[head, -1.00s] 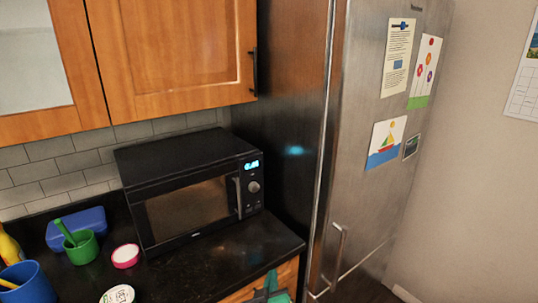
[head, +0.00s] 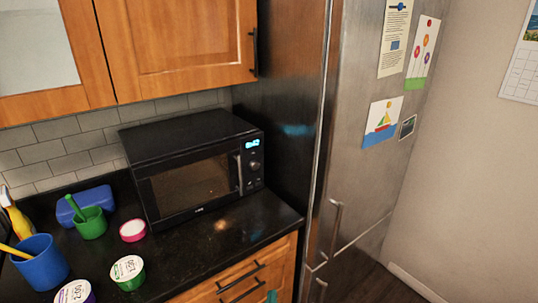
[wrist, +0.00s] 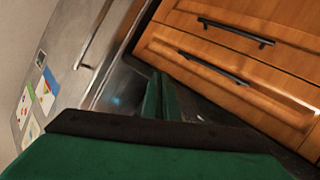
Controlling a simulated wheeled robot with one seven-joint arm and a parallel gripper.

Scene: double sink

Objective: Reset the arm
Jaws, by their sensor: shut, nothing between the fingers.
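My gripper (wrist: 161,97) shows in the wrist view as two green fingers pressed together, with nothing between them. It points toward the gap between the fridge (wrist: 122,80) and the wooden drawers (wrist: 235,65), apart from both as far as I can see. In the head view only a small teal-green bit of the arm's end shows at the bottom edge, in front of the drawers (head: 250,275). The rest of my arm is out of that view.
A black microwave (head: 195,180) stands on the dark counter (head: 200,255). Left of it are a blue cup (head: 40,265), a green cup (head: 91,224), a blue box (head: 84,203) and several small tubs. The steel fridge (head: 350,190) stands right of the counter.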

